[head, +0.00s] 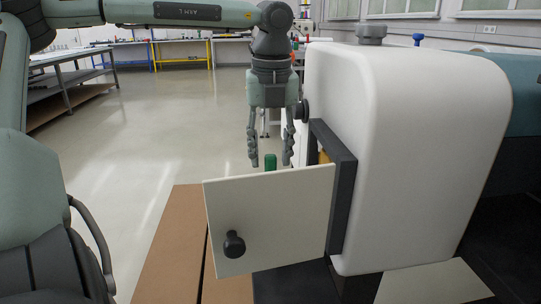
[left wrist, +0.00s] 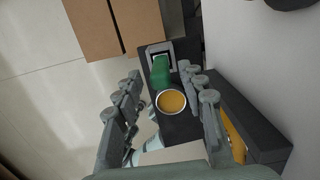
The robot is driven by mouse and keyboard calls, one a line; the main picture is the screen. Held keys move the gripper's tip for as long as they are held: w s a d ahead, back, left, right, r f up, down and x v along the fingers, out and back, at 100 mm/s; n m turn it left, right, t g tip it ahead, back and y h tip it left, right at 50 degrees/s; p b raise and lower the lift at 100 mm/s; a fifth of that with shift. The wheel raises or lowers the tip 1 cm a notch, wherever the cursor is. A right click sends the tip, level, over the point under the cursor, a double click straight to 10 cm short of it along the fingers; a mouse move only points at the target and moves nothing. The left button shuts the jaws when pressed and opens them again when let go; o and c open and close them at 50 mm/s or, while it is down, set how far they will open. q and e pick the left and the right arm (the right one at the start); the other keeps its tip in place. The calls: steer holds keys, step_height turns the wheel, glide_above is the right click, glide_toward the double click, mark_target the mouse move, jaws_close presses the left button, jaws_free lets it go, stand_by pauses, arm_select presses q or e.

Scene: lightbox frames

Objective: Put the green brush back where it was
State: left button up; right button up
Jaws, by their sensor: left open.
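The green brush (head: 270,162) shows only its top above the open door in the head view. In the left wrist view, the green brush (left wrist: 160,72) stands in a square-rimmed holder (left wrist: 148,49) on a dark ledge. My left gripper (head: 270,164) points down, with its fingers apart and nothing clamped. In the left wrist view, the brush appears between the fingertips of my left gripper (left wrist: 160,76); I cannot tell whether they touch it. The brush's lower end is hidden. My right gripper is not in view.
A white machine (head: 420,130) has its pale door (head: 275,205) with black knob swung open in front of the brush. A round cup of orange stuff (left wrist: 171,101) sits on the ledge beside the brush. Brown board (head: 165,250) lies below left; open floor lies beyond.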

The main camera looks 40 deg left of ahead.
arm_select(q)
step_height(320, 180, up, 11)
steer(key=d, duration=0.1)
steer(key=shift+s, duration=0.35)
